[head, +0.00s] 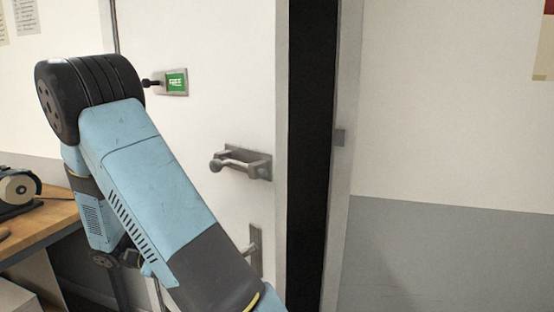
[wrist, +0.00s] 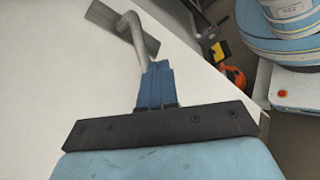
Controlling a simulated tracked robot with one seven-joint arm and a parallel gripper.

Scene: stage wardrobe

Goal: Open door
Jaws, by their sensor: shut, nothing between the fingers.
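The white door (head: 215,50) stands ajar in the head view, with a dark gap between its right edge and the frame (head: 343,175). A grey lever handle on a plate (head: 256,252) sits low on the door, partly hidden behind my arm. In the wrist view the lever (wrist: 130,35) runs from its plate down to my fingertips. My gripper (wrist: 156,66) is shut and empty, at the lever's end; I cannot tell whether they touch. In the head view my arm hides the fingers.
Higher on the door are a grey latch with a knob (head: 240,162) and a green "FREE" indicator (head: 175,82). A wooden bench (head: 45,228) with a grinder (head: 17,190) stands at the left.

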